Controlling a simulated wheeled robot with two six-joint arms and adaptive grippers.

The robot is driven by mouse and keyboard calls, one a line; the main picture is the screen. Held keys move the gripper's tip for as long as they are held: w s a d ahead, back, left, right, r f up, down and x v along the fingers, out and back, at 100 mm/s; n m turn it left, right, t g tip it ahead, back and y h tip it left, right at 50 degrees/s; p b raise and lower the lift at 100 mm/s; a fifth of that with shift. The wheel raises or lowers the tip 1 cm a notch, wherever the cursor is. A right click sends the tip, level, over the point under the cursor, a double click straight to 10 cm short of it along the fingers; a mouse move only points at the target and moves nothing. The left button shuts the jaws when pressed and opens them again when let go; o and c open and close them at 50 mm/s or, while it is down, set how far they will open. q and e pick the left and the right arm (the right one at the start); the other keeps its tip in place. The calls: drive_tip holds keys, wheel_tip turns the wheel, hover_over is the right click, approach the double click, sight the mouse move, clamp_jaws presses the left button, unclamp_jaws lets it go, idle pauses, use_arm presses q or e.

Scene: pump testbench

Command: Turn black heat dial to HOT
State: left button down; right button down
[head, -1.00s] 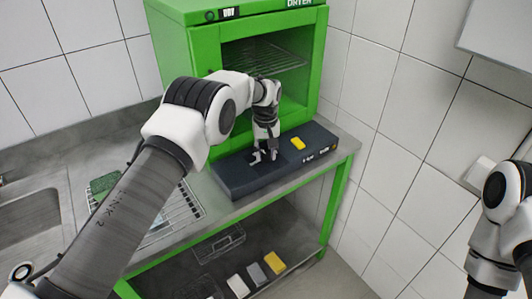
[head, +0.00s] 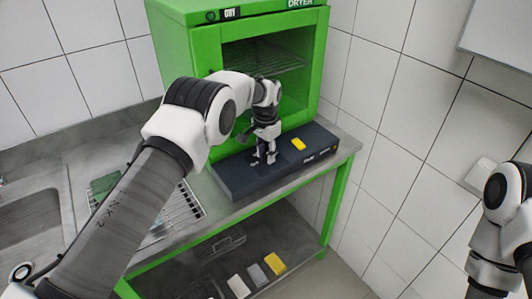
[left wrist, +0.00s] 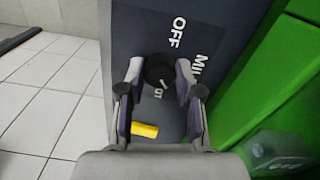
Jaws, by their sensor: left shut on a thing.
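The black heat dial (left wrist: 159,71) shows in the left wrist view on a dark control panel (left wrist: 139,30). White "OFF" lettering lies beside it, "MIL..." is partly hidden by a finger, and another short label below the dial is too unclear to read. My left gripper (head: 264,160) points down at the panel in the head view. Its fingers (left wrist: 159,70) are shut on the dial, one on each side.
A yellow part (head: 298,144) sits on the panel to the right of the gripper; it also shows in the wrist view (left wrist: 145,130). The green dryer (head: 175,60) stands right behind. A wire rack (head: 178,215) and a sink (head: 30,225) lie to the left.

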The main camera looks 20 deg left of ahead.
use_arm(q)
drive_tip(key=m, duration=0.5)
drive_tip(key=shift+s+f+m, duration=0.1)
drive_tip(key=shift+f+m, duration=0.2)
idle(0.4)
drive_tip(key=c, duration=0.8)
unclamp_jaws()
drive_tip(key=shift+o, duration=0.2)
drive_tip(key=shift+d, duration=0.1)
drive_tip(key=shift+r, duration=0.1)
wheel_tip(320, 180, up, 12)
drive_tip(key=shift+w, duration=0.2)
